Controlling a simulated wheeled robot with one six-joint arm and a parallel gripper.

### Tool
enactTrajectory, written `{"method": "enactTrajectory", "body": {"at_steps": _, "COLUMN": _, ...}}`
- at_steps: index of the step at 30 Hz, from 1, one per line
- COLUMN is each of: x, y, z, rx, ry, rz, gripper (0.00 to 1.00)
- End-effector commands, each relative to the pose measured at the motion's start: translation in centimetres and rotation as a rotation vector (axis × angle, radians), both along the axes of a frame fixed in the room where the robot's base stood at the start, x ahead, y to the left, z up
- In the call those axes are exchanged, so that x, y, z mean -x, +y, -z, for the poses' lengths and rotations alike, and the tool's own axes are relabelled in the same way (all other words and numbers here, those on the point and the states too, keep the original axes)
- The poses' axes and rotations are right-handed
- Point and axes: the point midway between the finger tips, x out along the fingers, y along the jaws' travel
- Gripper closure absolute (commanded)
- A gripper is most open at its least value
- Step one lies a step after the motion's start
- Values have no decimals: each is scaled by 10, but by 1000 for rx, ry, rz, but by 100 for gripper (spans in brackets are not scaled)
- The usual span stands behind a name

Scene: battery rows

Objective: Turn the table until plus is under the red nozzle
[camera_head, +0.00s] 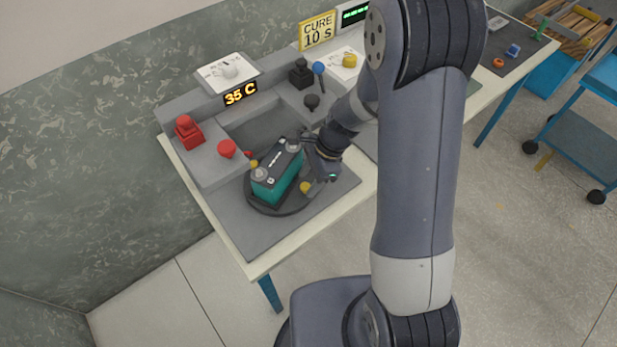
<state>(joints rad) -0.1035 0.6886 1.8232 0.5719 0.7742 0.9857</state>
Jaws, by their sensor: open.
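A teal battery with a black top (283,166) sits on a dark round turntable (253,203). Its two grey terminals are at the near left (261,174) and the far right (293,146). White marks show on its top, but I cannot read which terminal is plus. The red nozzle (227,149) is on the grey housing, left of and behind the battery. A yellow knob (306,188) stands on the turntable's right rim, and another (253,163) shows behind the battery. My gripper (316,177) is open beside the battery's right side, close to the right knob; contact is unclear.
A black nozzle (311,102) and a blue-topped lever (318,69) stand behind my gripper. A red block (187,132) is at the left. The mat's front (265,235) is clear.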

Motion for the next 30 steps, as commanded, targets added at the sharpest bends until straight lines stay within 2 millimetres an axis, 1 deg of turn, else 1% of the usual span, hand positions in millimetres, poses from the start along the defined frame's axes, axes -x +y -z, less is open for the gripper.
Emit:
{"method": "enactTrajectory", "body": {"at_steps": 3, "x": 1, "y": 2, "z": 7, "rx": 0, "ry": 2, "rz": 0, "gripper": 53}}
{"method": "enactTrajectory", "body": {"at_steps": 6, "x": 1, "y": 3, "z": 10, "rx": 0, "ry": 1, "rz": 0, "gripper": 53}}
{"method": "enactTrajectory", "body": {"at_steps": 14, "x": 1, "y": 3, "z": 11, "rx": 0, "ry": 0, "rz": 0, "gripper": 53}}
{"method": "enactTrajectory", "body": {"at_steps": 30, "x": 1, "y": 3, "z": 11, "rx": 0, "ry": 0, "rz": 0, "gripper": 97}}
